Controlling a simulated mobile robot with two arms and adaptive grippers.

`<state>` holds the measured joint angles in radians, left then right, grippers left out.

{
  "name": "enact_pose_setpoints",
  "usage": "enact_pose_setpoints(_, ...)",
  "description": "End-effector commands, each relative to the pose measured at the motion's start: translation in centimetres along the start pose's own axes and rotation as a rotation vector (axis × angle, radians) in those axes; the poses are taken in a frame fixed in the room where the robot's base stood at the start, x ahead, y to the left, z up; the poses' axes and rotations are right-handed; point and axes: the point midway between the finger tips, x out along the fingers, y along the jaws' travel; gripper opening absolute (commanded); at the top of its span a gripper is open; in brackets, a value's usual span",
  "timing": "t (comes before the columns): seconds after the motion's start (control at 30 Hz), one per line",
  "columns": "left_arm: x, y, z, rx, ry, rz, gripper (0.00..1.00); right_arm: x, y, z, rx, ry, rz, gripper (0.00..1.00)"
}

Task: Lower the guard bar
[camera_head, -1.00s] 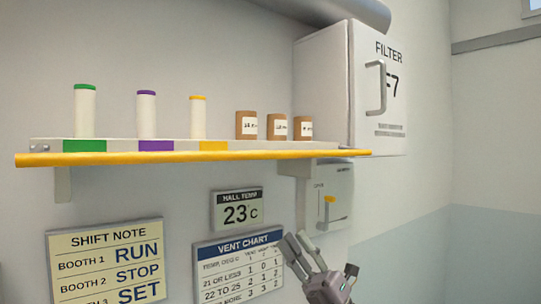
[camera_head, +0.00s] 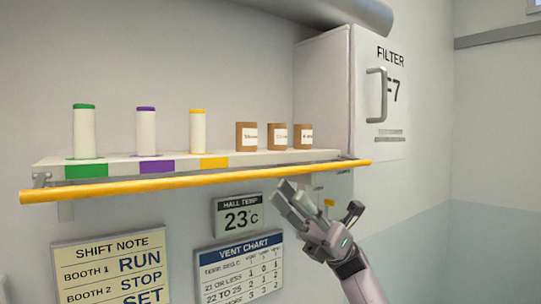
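The yellow guard bar (camera_head: 190,183) runs along the front of the wall shelf (camera_head: 120,160), on small grey end brackets. It sits slightly below and in front of the shelf edge, with a gap at the left end. My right gripper (camera_head: 318,203) is just below the bar's right part, fingers spread and empty. I cannot tell whether a fingertip touches the bar. My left gripper is not in view.
Several white spools and brown labelled jars (camera_head: 277,137) stand on the shelf. The filter cabinet (camera_head: 380,95) is at right. A vent chart (camera_head: 240,268) hangs below.

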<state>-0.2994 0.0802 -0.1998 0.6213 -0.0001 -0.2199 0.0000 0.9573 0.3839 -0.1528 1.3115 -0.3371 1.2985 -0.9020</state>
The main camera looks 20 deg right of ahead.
Motion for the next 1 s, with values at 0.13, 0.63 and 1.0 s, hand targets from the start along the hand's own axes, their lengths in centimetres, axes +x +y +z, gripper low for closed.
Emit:
enact_pose_setpoints(0.13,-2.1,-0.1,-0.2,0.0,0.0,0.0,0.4,3.6,0.1,0.3,0.0,0.001,0.002,0.31)
enact_pose_setpoints(0.63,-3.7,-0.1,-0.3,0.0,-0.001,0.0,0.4,7.3,0.0,0.0,0.0,-0.001,-0.001,0.31)
enact_pose_setpoints(1.0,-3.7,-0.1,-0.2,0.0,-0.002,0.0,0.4,7.2,0.0,0.0,0.0,-0.001,-0.001,0.17)
